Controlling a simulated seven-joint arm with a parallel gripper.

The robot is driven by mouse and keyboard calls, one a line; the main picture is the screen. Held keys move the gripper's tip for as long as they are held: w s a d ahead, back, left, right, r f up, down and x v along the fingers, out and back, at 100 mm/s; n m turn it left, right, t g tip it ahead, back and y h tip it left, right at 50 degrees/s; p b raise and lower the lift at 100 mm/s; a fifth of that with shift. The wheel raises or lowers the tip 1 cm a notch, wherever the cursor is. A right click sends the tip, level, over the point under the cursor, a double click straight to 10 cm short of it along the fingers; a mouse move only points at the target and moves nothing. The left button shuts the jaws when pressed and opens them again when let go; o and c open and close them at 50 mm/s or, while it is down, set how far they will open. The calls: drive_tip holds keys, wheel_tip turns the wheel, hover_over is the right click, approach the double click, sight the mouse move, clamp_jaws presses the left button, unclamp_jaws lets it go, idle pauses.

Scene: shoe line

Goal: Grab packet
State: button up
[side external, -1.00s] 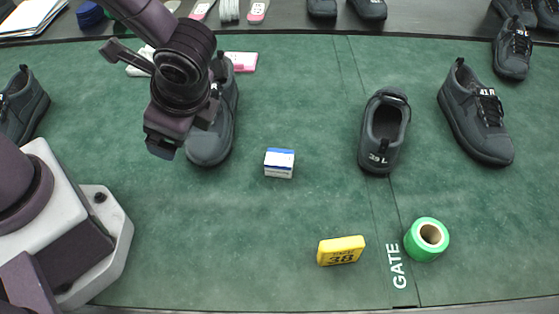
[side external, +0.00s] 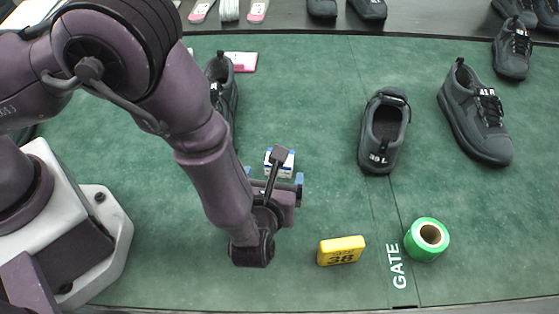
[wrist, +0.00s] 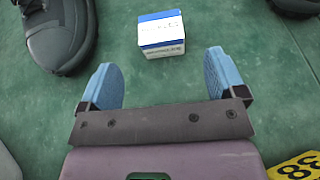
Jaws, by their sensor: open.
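The packet (side external: 285,157) is a small white box with a blue top edge, lying on the green mat left of the middle. In the side view my arm and gripper partly cover it. In the side view my gripper (side external: 275,176) is low at the near side of the packet. Whether a finger touches the packet is hidden there, but the wrist view shows a gap.
A dark shoe (side external: 222,85) stands behind and left of the packet; another shoe (side external: 384,132) stands to its right. A yellow block marked 38 (side external: 341,250) and a green tape roll (side external: 426,239) lie nearer the front. The mat (side external: 330,205) between is clear.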

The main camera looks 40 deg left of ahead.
drive_tip(key=x, duration=0.9)
drive_tip(key=shift+w+a, duration=0.15)
drive_tip(key=shift+w, duration=0.15)
drive_tip(key=c, duration=1.1)
